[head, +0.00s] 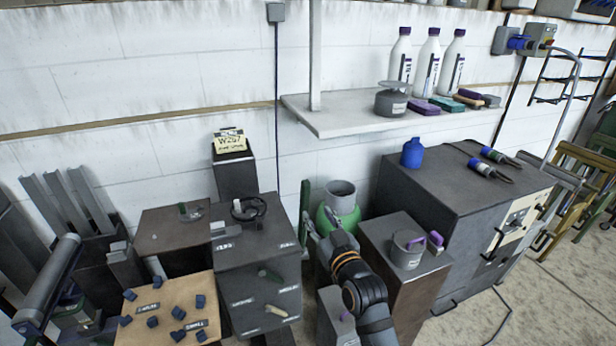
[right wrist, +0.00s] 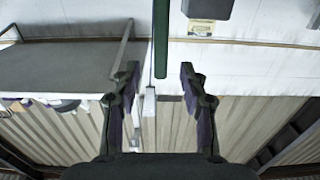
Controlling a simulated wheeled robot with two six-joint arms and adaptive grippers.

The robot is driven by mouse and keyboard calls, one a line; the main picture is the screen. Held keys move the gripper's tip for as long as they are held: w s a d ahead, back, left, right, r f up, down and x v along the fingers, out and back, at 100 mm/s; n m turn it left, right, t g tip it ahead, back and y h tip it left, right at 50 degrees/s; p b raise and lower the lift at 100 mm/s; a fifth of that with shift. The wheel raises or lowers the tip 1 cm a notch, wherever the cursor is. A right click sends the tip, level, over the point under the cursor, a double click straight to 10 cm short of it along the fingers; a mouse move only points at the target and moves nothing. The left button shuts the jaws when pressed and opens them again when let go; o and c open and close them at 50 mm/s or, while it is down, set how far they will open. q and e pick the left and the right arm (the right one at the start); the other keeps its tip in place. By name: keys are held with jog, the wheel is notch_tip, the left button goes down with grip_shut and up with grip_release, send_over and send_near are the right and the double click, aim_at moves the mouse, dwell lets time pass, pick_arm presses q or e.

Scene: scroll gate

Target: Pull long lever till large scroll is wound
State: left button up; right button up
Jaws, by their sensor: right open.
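A green upright bar (head: 304,208) also shows just left of the gripper in the head view. A dark cabinet (head: 258,245) bears a short green handle (head: 270,275) and a cream handle (head: 276,311) on its front. I cannot tell which piece is the long lever. No large scroll is clearly recognisable. My left gripper is out of view.
A grey pedestal (head: 380,232) with a round tin (head: 407,250) stands close right of my gripper. A dark bench (head: 450,190) is farther right. A wall shelf (head: 350,112) overhangs behind. A tan board (head: 190,290) with blue blocks lies lower left. Open floor shows right.

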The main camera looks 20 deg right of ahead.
aim_at(307, 199)
jog(key=w, duration=0.3)
jog(key=w+p, duration=0.1)
jog(key=w, duration=0.6)
jog(key=shift+w+a+f, duration=0.1)
jog(key=shift+w+a, duration=0.1)
jog(key=shift+a, duration=0.05)
grip_shut()
